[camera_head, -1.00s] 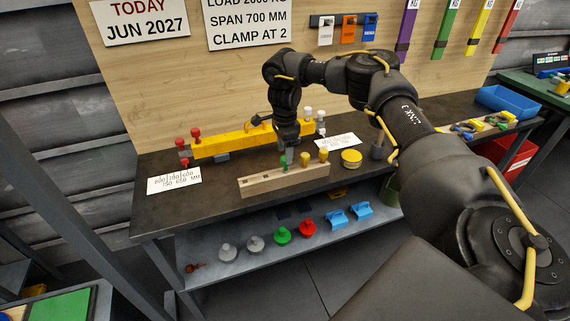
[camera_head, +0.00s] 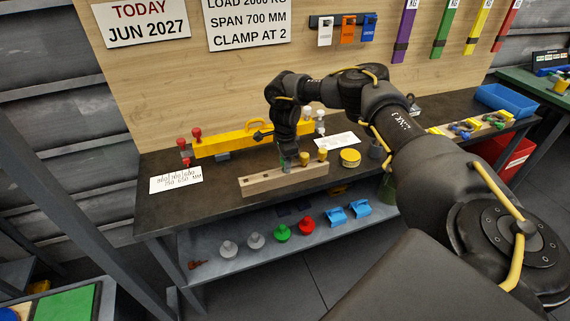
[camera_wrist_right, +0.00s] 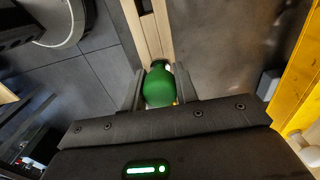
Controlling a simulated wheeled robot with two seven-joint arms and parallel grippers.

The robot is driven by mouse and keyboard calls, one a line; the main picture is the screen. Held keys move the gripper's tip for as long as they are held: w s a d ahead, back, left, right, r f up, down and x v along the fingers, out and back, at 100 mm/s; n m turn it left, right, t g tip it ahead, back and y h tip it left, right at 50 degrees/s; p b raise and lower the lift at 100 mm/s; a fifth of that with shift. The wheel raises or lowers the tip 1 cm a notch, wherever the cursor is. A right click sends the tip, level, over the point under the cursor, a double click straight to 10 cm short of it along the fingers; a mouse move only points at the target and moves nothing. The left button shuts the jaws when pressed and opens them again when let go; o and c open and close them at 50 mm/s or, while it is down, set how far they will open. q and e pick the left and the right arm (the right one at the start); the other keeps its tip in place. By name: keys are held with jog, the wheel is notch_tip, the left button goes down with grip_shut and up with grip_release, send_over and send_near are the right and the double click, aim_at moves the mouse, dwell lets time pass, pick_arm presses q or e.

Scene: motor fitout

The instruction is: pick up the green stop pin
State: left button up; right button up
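The green stop pin (camera_wrist_right: 158,86) stands in the light wooden block (camera_head: 258,184) on the dark bench. Its rounded green head fills the middle of the right wrist view. My right gripper (camera_wrist_right: 161,90) is open, with one finger on each side of the head and a narrow gap showing. In the head view my right gripper (camera_head: 289,158) comes down from above and hides most of the pin. The pin's lower part is hidden. My left gripper is not in view.
Yellow pins (camera_head: 305,158) stand in the same block just right of my gripper. A yellow beam (camera_head: 225,145) with red and white knobs lies behind. A yellow disc (camera_head: 350,157) and a grey cylinder (camera_head: 377,149) sit to the right.

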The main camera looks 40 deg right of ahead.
jog(key=c, duration=0.4)
jog(key=shift+o, duration=0.2)
notch_tip(320, 180, up, 9)
jog(key=shift+b, duration=1.05)
jog(key=shift+r, duration=0.55)
